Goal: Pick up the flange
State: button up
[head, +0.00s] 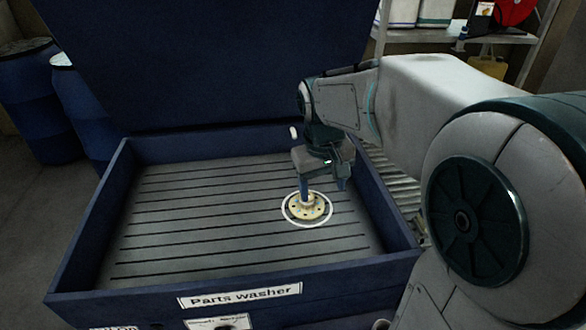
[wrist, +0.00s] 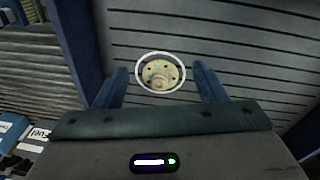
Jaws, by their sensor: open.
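The flange (head: 306,208) is a small cream disc with bolt holes and a raised hub. It lies on the slatted floor of the parts washer, inside a white ring marking, right of the middle. In the wrist view the flange (wrist: 160,74) shows just beyond the fingertips, centred between them. My gripper (head: 322,188) is above the flange, pointing down, with one finger covering part of the hub in the head view. In the wrist view my gripper (wrist: 160,78) has its two blue fingers wide apart, one on each side of the flange, with nothing held.
The parts washer (head: 240,296) is a dark blue open box with raised walls around the flange. Its lid (head: 210,65) stands up at the back. Blue barrels (head: 35,90) stand at the left and a shelf (head: 440,36) at the back right. The slatted floor left of the flange is clear.

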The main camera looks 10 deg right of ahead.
jog(key=w+f+n+g, duration=0.1)
jog(key=w+f, duration=0.1)
jog(key=w, duration=0.8)
jog(key=n+g, duration=0.1)
jog(key=n, duration=0.1)
send_over(313, 209)
jog(key=w+a, duration=0.2)
jog(key=w, duration=0.1)
notch_tip(313, 209, down, 13)
jog(key=shift+f, duration=0.2)
jog(key=shift+s+d+f+p, duration=0.1)
jog(key=shift+s+f+p, duration=0.1)
jog(key=shift+f, duration=0.7)
jog(key=shift+s+d+f+p, duration=0.1)
jog(key=shift+s+f+p, duration=0.1)
jog(key=shift+f, duration=0.65)
jog(key=shift+s+d+f+p, duration=0.1)
jog(key=shift+f+p, duration=0.1)
jog(key=shift+f, duration=0.7)
jog(key=c, duration=1.4)
grip_shut()
jog(key=shift+r, duration=0.2)
